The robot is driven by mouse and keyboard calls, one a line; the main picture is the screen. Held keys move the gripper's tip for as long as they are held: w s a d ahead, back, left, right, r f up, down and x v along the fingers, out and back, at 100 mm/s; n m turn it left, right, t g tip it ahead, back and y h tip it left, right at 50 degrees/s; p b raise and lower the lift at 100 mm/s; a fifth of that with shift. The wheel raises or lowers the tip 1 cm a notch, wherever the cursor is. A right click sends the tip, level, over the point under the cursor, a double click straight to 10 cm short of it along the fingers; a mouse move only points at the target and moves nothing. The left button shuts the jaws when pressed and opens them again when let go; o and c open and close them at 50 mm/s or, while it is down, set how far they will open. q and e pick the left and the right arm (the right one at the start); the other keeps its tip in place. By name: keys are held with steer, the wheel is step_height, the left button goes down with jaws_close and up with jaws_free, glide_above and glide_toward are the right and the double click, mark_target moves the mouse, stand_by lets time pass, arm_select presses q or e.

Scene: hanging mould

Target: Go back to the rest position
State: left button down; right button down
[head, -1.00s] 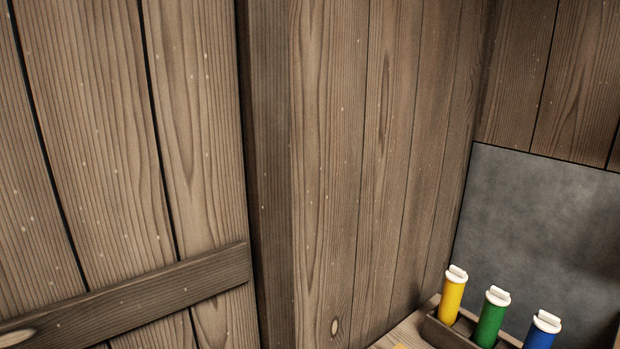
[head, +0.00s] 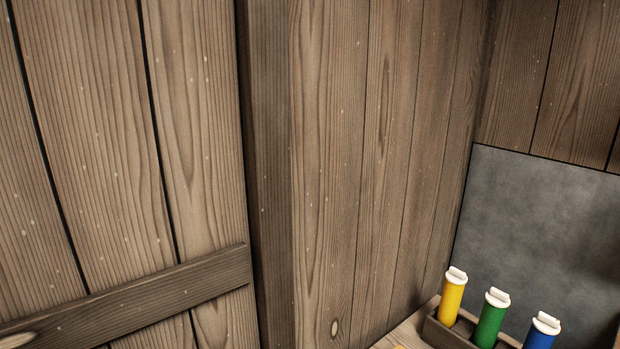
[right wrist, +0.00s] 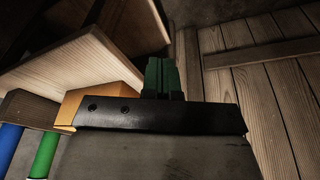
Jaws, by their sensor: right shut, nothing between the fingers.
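My right gripper (right wrist: 162,78) shows in the right wrist view as two dark green fingers pressed together, with nothing between them. It is beside the light wooden boards on the left of that view. Neither gripper shows in the head view, and my left gripper is out of sight.
In the head view a dark wooden rack (head: 447,334) at the lower right holds a yellow tube (head: 452,296), a green tube (head: 490,318) and a blue tube (head: 542,332). A grey panel (head: 545,230) stands behind. Plank walls (head: 350,150) fill the rest.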

steer(key=s+d+f+g+p, duration=0.1)
steer(key=s+f, duration=0.4)
steer(key=f, duration=0.6)
steer(key=s+d+f, duration=0.1)
steer(key=s+f, duration=0.4)
steer(key=f, duration=0.7)
steer(key=s+d+f+g, duration=0.1)
steer(key=s+f, duration=0.3)
steer(key=s, duration=0.5)
steer(key=shift+f+p, duration=0.35)
steer(key=shift+f, duration=0.05)
steer(key=shift+d, duration=0.1)
